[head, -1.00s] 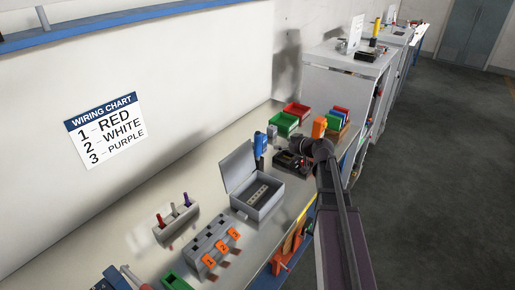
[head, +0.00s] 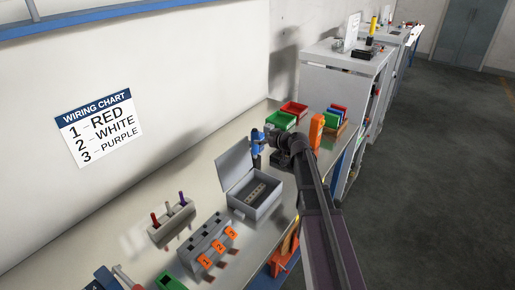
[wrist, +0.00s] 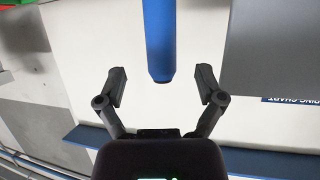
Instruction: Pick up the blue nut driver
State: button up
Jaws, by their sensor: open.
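The blue nut driver (head: 257,141) stands upright on the bench behind the open grey box in the head view. In the wrist view its blue handle (wrist: 158,40) comes down from the top edge, and its end sits between and just beyond the fingertips. My gripper (wrist: 160,82) is open, one finger on each side of the handle's line, with clear gaps and no contact visible. In the head view my gripper (head: 272,143) is close to the driver's right side.
The grey box (head: 268,205) has its lid raised beside the driver. Red and green bins (head: 281,121) and an orange object (head: 316,130) stand behind. A holder with coloured pegs (head: 172,225) and a numbered block (head: 207,245) are nearer.

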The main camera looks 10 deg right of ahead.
aim_at(255, 137)
dwell(0.3)
jog(key=shift+b+x, duration=0.8)
jog(key=shift+x, duration=1.85)
jog(key=shift+a+r, duration=0.1)
jog(key=shift+r, duration=0.1)
grip_shut()
